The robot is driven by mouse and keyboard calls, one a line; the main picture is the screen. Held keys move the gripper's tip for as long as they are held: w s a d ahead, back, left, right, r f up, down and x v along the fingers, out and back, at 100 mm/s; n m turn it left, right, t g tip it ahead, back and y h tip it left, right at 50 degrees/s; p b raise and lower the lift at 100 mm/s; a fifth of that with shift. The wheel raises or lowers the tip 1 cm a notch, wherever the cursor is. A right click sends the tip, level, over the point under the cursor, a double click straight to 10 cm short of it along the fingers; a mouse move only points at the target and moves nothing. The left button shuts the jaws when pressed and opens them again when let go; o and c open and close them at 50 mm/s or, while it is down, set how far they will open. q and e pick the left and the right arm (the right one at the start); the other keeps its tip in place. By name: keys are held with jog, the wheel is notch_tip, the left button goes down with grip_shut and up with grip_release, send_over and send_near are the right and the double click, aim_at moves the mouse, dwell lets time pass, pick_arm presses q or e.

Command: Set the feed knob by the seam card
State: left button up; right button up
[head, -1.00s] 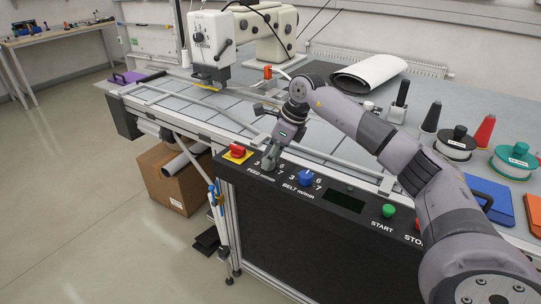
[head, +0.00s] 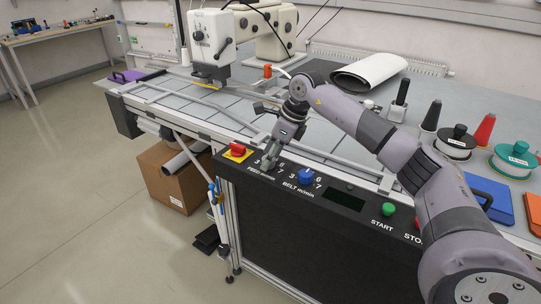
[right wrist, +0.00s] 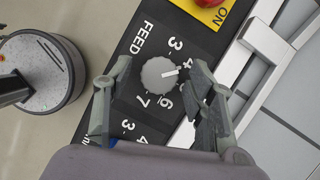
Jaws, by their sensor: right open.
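The feed knob (right wrist: 158,76) is a round grey dial on the black panel. Its white pointer line points right in the right wrist view, at a digit I cannot read clearly, between the 3 and the 6. My right gripper (right wrist: 161,72) is open, with one finger on each side of the knob in the picture; I cannot tell whether they touch it. In the head view the right gripper (head: 268,160) hangs over the FEED marking and hides the knob. I cannot make out a seam card. My left gripper is not in view.
The blue belt knob (head: 306,177) sits just right of the feed knob. A red button on a yellow base (head: 237,150) lies left of it. A dark display (head: 346,200) and green START button (head: 388,210) are further right. A metal rail (head: 330,163) runs behind the panel.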

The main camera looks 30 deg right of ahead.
jog(key=v, duration=1.2)
dwell(0.4)
